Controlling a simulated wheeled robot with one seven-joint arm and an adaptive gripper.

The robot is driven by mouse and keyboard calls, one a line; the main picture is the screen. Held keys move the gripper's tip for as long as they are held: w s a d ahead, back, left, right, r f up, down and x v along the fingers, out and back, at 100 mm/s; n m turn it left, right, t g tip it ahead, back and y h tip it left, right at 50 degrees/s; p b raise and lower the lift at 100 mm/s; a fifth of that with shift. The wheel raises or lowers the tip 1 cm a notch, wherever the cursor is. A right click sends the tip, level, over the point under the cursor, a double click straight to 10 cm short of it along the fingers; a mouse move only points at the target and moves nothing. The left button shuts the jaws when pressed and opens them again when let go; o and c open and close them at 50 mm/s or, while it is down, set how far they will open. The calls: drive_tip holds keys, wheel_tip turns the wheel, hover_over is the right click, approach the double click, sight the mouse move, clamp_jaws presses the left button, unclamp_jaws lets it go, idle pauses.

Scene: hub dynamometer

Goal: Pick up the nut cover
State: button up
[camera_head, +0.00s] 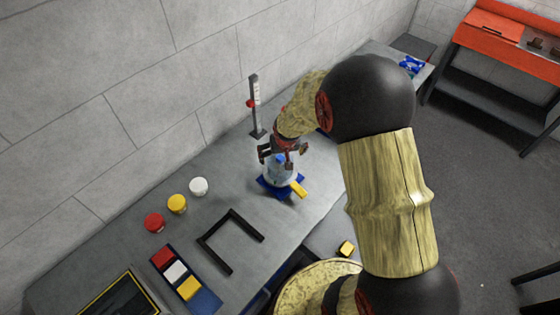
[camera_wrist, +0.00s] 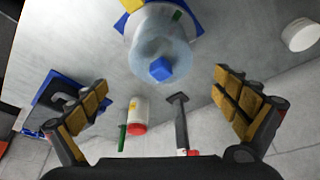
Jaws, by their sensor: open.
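A pale translucent blue, round hub-like body (camera_wrist: 160,35) stands on a blue and yellow base on the bench. A small blue block-shaped piece sits on its end (camera_wrist: 160,69); it looks like the nut cover, though I cannot be sure. In the head view the pale body (camera_head: 281,174) is partly hidden by my gripper (camera_head: 283,155), which is just above it. In the wrist view my gripper (camera_wrist: 161,84) is open, its two padded fingers wide apart on either side of the blue piece. Nothing is between the pads, and I see no contact.
A grey post with a red slider (camera_head: 254,105) stands close behind my gripper. Red (camera_head: 154,222), yellow (camera_head: 177,204) and white (camera_head: 198,187) round pieces, a black U-shaped frame (camera_head: 212,256) and a blue tray (camera_head: 206,301) lie to the left. The wall runs behind the bench.

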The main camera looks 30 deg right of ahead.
sight(281, 160)
drive_tip(key=x, duration=0.3)
drive_tip(key=shift+w+f, duration=0.1)
drive_tip(key=x, duration=0.4)
drive_tip(key=shift+s+a+f+b, duration=0.15)
drive_tip(key=shift+s+b, duration=0.1)
drive_tip(key=shift+b, duration=0.15)
drive_tip(key=shift+w+f, duration=0.2)
drive_tip(key=shift+f, duration=0.1)
drive_tip(key=c, duration=0.3)
drive_tip(key=c, duration=1)
drive_tip(key=shift+o, duration=0.2)
